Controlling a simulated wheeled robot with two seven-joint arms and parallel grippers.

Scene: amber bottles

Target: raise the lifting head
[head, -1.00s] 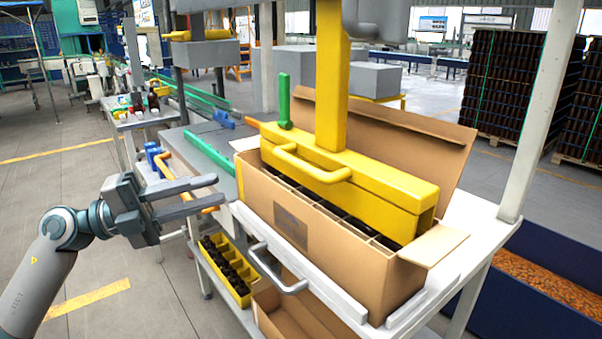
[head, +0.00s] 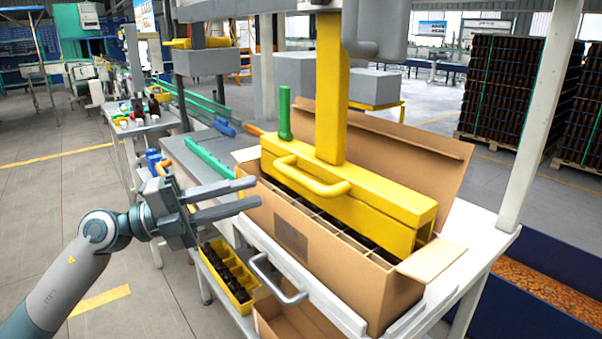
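The yellow lifting head (head: 385,205) sits low in the open cardboard box (head: 340,262), over its divided cells. Dark bottle tops show along its lower edge. It hangs from a yellow vertical column (head: 331,90). A yellow bar handle (head: 308,178) sticks out from its front face. My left gripper (head: 250,193) is open, its two grey fingers pointing right at the box's left end. It is left of the handle and apart from it, with nothing between the fingers. My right gripper is not in view.
A green upright lever (head: 285,113) stands behind the head. The box rests on a white table with a grey bar handle (head: 272,280) in front. A yellow crate (head: 227,272) of dark bottles sits on the lower shelf. A white post (head: 540,110) rises at right.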

